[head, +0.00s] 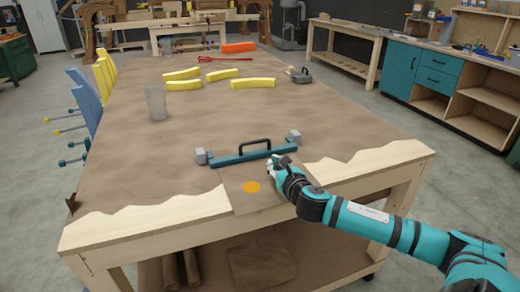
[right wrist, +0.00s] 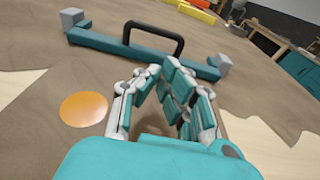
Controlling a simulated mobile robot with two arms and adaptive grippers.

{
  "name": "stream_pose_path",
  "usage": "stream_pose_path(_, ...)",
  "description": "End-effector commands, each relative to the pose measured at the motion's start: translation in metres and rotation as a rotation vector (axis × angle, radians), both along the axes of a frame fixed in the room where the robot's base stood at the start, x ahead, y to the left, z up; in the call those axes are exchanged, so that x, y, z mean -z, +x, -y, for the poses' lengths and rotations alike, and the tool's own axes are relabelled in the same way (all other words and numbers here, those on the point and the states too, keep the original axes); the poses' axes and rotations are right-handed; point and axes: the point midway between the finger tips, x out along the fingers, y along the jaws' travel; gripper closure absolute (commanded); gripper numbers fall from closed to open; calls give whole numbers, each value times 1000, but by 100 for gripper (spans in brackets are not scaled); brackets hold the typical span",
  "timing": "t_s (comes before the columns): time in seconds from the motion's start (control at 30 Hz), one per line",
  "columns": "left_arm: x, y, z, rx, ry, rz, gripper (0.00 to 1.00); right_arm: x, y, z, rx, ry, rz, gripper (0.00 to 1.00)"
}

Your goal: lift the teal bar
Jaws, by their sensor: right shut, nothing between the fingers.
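The teal bar (head: 232,158) lies on the table near its front edge. It has a grey block at each end and a black arched handle (head: 255,145) standing up from its middle. In the right wrist view the bar (right wrist: 101,41) and handle (right wrist: 154,27) lie just beyond the fingers. My right gripper (head: 273,166) is in front of the bar, right of its middle. Its fingers (right wrist: 167,70) are shut and empty, apart from the handle as far as I can tell. My left gripper is not in view.
An orange disc (head: 252,187) lies on a brown board (head: 236,200) in front of the bar. Yellow curved pieces (head: 252,83), a clear upright block (head: 156,102) and a grey tool (head: 300,75) are farther back on the table (head: 130,150).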

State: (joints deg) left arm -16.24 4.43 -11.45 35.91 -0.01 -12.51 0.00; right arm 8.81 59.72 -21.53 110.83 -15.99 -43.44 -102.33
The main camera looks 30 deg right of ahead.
Motion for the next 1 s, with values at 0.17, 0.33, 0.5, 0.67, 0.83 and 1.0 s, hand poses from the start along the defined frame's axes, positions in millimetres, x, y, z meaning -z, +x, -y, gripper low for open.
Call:
stream_pose_path(0.17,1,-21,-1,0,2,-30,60,0,0,0,0,1,0,100)
stream_pose_path(0.33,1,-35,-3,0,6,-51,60,1,10,2,2,3,1,100)
stream_pose_path(0.5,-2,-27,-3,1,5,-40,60,5,36,9,4,5,2,100)
stream_pose_path(0.67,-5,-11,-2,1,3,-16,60,11,64,15,3,4,1,100)
stream_pose_path(0.83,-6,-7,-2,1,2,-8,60,16,84,20,1,2,-1,100)
stream_pose_path(1.0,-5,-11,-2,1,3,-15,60,18,94,22,-1,1,-1,100)
